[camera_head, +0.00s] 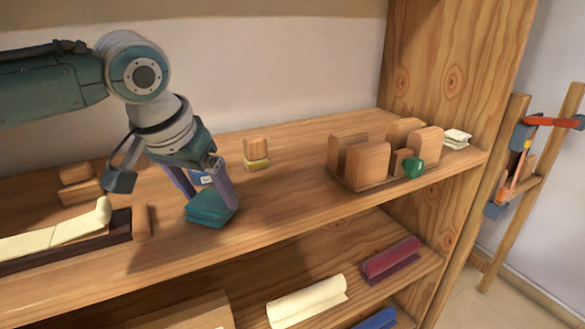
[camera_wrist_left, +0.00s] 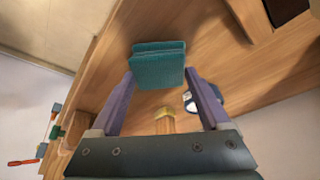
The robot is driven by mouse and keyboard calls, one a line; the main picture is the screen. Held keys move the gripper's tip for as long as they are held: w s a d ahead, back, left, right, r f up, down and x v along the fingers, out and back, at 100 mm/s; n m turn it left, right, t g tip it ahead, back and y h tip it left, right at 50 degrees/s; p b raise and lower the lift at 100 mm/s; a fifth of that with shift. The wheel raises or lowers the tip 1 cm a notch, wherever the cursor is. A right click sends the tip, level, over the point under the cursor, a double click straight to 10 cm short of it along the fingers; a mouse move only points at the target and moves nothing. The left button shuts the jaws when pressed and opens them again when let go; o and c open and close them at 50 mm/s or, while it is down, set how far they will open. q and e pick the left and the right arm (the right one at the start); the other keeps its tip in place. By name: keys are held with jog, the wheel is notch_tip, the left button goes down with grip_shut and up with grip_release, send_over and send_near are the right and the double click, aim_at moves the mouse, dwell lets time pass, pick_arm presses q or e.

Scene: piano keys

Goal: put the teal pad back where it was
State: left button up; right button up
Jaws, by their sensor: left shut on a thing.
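The teal pad (camera_head: 210,208) is a small ribbed block, low over the upper wooden shelf or resting on it; I cannot tell which. My left gripper (camera_head: 209,204) reaches down from the left and is shut on the pad, one purple finger on each side. In the left wrist view the pad (camera_wrist_left: 158,65) sits between the fingertips (camera_wrist_left: 160,78). My right gripper is in neither view.
A wooden block with a yellow base (camera_head: 257,154) stands behind the pad. A dark tray with cream keys (camera_head: 55,236) lies left.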

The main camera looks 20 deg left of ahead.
pick_arm(q)
jog(key=o, duration=1)
jog(key=p+v, duration=0.3)
jog(key=v, duration=0.8)
jog(key=s+d+f+m+h, duration=0.2)
jog(key=s+d+f+m, duration=0.2)
jog(key=s+d+f, duration=0.55)
jog(key=shift+n+g+y, duration=0.5)
jog(key=shift+n+y, duration=0.1)
jog(key=shift+y, duration=0.1)
jog(key=s, duration=1.2)
jog(key=shift+s+f, duration=0.25)
jog(key=shift+s, duration=0.05)
